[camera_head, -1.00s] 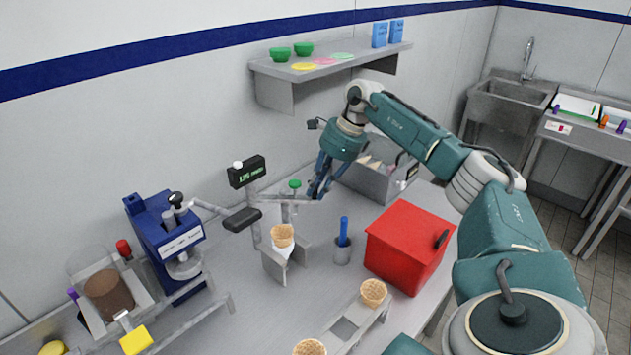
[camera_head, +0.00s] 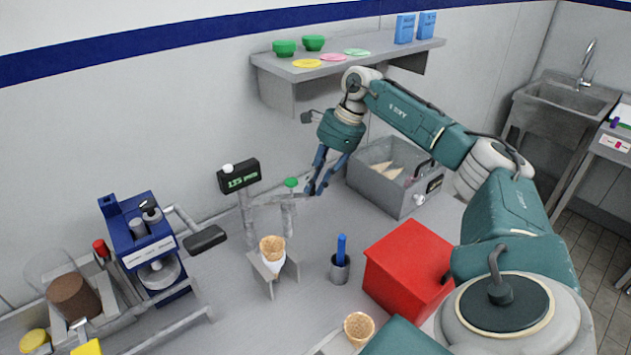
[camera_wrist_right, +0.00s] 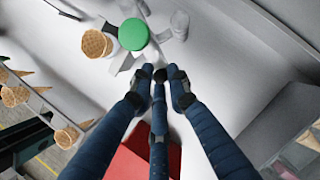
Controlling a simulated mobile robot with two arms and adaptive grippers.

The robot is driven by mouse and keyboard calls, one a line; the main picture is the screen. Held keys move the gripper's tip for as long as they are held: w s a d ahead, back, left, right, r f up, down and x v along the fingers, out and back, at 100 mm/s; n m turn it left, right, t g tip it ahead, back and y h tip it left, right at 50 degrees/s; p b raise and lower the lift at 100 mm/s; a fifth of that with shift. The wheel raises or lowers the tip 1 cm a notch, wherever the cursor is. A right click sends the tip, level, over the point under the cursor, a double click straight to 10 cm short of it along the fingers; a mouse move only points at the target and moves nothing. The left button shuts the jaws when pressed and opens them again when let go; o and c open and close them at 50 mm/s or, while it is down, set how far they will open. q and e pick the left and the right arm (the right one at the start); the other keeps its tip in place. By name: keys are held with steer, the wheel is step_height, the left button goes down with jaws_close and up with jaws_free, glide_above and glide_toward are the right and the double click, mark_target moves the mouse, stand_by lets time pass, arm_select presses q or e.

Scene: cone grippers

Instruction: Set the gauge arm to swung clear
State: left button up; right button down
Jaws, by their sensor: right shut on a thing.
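The gauge has a grey post (camera_head: 247,216) with a dark display (camera_head: 238,175) showing green digits, too small to read surely. A thin grey gauge arm (camera_head: 270,200) runs from near this post past a second post with a green cap (camera_head: 291,182). My right gripper (camera_head: 313,191) is shut on the arm's right end, just right of the cap. In the right wrist view the fingertips (camera_wrist_right: 160,76) meet at a pale piece below the green cap (camera_wrist_right: 133,34); the fingers partly hide the grip. My left gripper is not in view.
A cone in a stand (camera_head: 272,247), a cup with a blue stick (camera_head: 340,268) and a red box (camera_head: 407,268) stand in front. A grey bin (camera_head: 375,191) is behind right, the blue machine (camera_head: 140,240) left. A shelf (camera_head: 345,60) hangs above.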

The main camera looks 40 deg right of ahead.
steer(key=c, duration=1.7)
jaws_free()
steer(key=shift+v, duration=3.8)
